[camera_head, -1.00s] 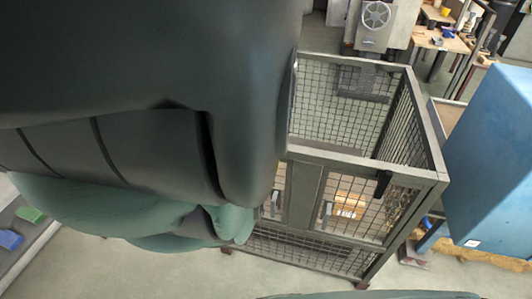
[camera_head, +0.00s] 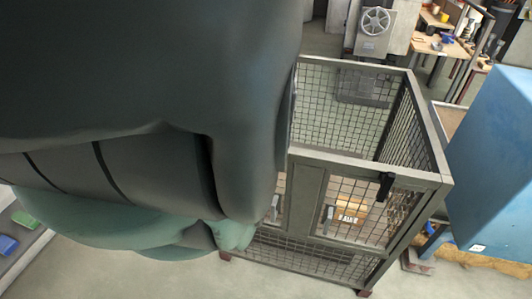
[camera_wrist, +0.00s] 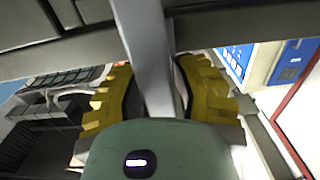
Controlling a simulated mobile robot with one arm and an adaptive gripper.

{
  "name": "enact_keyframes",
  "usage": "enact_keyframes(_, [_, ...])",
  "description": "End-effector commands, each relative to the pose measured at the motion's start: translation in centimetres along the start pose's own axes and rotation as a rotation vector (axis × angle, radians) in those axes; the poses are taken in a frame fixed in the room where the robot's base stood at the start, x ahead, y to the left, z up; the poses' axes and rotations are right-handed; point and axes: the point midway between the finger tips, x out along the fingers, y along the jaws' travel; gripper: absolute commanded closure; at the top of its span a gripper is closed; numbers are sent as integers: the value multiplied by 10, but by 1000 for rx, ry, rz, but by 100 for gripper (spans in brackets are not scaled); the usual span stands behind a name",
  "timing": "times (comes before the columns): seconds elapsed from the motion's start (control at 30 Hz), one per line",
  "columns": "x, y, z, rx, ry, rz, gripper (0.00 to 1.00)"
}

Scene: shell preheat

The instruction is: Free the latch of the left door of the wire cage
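The wire cage (camera_head: 370,166) stands right of my arm in the head view. Its left door (camera_head: 279,186) shows only as a narrow strip; my arm hides the rest, including any latch there. A small grey handle (camera_head: 275,207) shows at that strip. The right door (camera_head: 350,208) is in plain view. In the wrist view, my gripper (camera_wrist: 158,75) has its yellow fingers on either side of a grey bar (camera_wrist: 149,50). The bar runs down between them, close to both. I cannot tell whether the fingers press on it. The fingertips are hidden in the head view.
A large blue bin (camera_head: 495,170) stands close to the cage's right side. Open floor (camera_head: 300,283) lies in front of the cage. Workbenches (camera_head: 440,45) stand at the back.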

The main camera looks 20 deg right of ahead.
Motion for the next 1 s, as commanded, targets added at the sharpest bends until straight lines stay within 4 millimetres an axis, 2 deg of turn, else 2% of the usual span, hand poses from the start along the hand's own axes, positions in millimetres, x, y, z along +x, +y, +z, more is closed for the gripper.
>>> enact_keyframes(0.03, [0, 0, 0, 0, 0, 0, 79])
enact_keyframes(0.23, [0, 0, 0, 0, 0, 0, 100])
enact_keyframes(1.0, [0, 0, -2, 1, 8, 2, 100])
